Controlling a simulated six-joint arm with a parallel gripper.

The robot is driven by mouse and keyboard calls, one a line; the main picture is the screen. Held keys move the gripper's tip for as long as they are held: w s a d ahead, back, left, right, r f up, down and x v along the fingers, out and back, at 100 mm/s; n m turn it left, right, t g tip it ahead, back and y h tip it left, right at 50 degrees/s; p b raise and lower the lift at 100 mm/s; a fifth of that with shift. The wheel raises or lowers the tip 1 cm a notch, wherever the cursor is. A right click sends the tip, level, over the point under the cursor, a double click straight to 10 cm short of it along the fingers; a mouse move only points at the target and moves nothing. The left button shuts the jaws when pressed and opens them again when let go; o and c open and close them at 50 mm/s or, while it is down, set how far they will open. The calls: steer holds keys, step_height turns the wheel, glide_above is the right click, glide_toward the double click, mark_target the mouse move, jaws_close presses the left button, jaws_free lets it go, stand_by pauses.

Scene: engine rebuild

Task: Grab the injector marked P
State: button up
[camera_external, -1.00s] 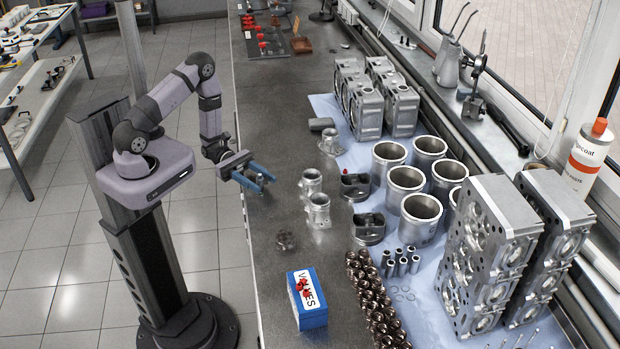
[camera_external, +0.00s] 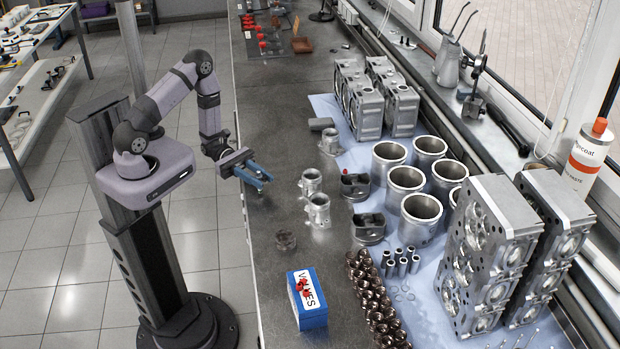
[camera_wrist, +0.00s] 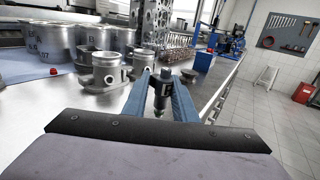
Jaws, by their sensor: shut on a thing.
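My gripper (camera_external: 262,182) is low over the near-left edge of the dark workbench. In the wrist view its blue fingers (camera_wrist: 161,84) are shut on a dark, upright injector (camera_wrist: 162,95). A pale letter mark shows on the injector's side, too small to read surely. The injector's lower tip points down between the fingers. In the external view the fingers mostly hide it.
Metal housings (camera_external: 319,210) stand just right of my gripper. A blue VALVES box (camera_external: 308,315) and a dark ring (camera_external: 286,241) lie toward the camera. Cylinder liners (camera_external: 421,219) stand farther right. The bench beyond my gripper has free room.

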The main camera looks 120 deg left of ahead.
steer(key=shift+r+b, duration=0.3)
steer(key=shift+r, duration=4.25)
